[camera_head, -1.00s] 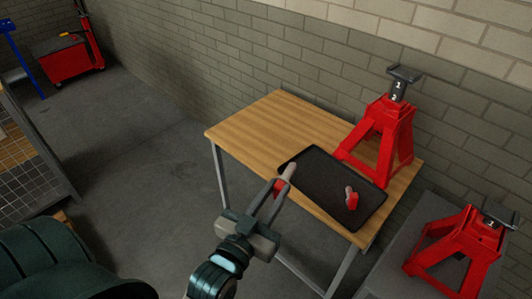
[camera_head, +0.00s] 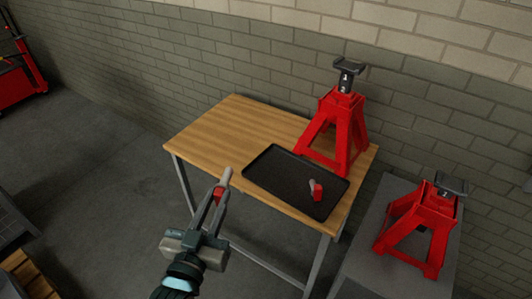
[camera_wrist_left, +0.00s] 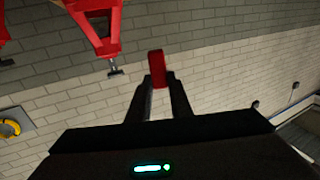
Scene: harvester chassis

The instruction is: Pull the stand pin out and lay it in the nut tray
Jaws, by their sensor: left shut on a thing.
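My left gripper (camera_head: 219,192) is shut on a pin with a red grip (camera_head: 218,194) and a grey shaft (camera_head: 227,175). The shaft points up and away from the fingers. In the left wrist view the red grip (camera_wrist_left: 157,68) shows between the fingertips. The black nut tray (camera_head: 268,168) lies on the wooden table, just right of the held pin in the head view. A second red-and-grey pin (camera_head: 318,192) lies in the tray's right part. A red jack stand (camera_head: 343,108) stands on the table behind the tray. My right gripper is not in view.
The wooden table (camera_head: 228,123) is bare to the left of the tray. A second red stand (camera_head: 432,207) stands on a grey bench (camera_head: 370,240) at the right. A brick wall (camera_head: 220,60) runs behind. Open floor lies to the left.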

